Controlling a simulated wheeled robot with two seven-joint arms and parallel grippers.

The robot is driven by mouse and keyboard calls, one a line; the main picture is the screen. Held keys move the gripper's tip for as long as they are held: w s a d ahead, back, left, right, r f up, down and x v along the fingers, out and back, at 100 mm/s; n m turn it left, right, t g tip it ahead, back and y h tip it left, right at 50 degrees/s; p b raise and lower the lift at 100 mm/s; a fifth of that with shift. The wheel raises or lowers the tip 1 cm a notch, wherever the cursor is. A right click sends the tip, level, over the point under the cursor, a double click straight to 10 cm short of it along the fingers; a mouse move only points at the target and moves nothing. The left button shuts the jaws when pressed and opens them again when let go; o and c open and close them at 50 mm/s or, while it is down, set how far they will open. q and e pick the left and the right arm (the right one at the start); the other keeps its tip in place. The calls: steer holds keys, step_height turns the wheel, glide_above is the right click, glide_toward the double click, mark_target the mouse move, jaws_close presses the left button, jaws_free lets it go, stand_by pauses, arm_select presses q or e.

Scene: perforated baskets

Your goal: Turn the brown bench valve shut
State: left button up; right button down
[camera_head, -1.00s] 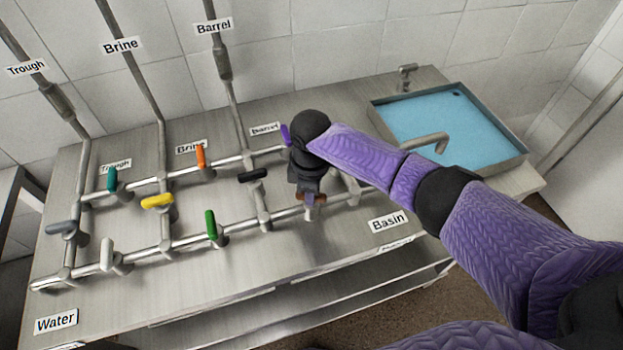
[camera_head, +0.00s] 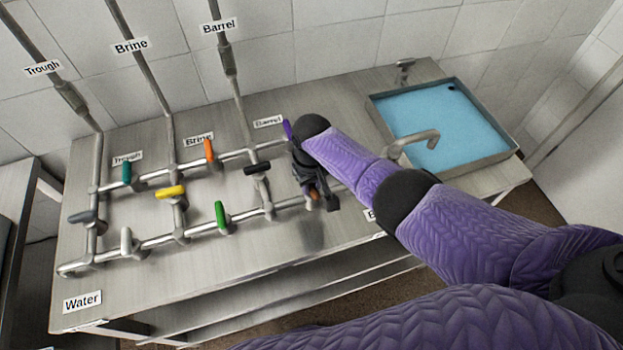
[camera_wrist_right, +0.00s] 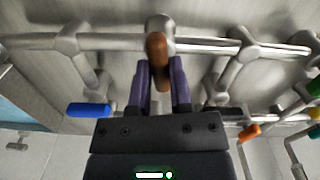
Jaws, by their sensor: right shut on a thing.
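The brown valve handle (camera_head: 314,196) is on the front pipe of the bench, mostly hidden by my right gripper (camera_head: 316,203) in the head view. In the right wrist view the brown handle (camera_wrist_right: 156,47) shows clearly and lies across the pipe (camera_wrist_right: 205,45). The purple fingers of my right gripper (camera_wrist_right: 162,72) stand on either side of it, shut on it. My left gripper is not in view.
Close by are a black handle (camera_head: 257,169), a purple handle (camera_head: 287,129) and a green handle (camera_head: 221,215). A blue handle (camera_wrist_right: 89,110) shows in the wrist view. A water-filled basin (camera_head: 510,158) is at the right.

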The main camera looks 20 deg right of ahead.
mark_target(311, 186)
steer(key=shift+m, duration=1)
steer(key=c, duration=0.5)
jaws_free()
steer(key=shift+c, duration=0.2)
steer(key=shift+r+p, duration=0.1)
steer(key=shift+p, duration=0.2)
step_height(311, 186, up, 9)
steer(key=p, duration=0.5)
steer(key=shift+r+p, duration=0.3)
steer(key=shift+r, duration=0.1)
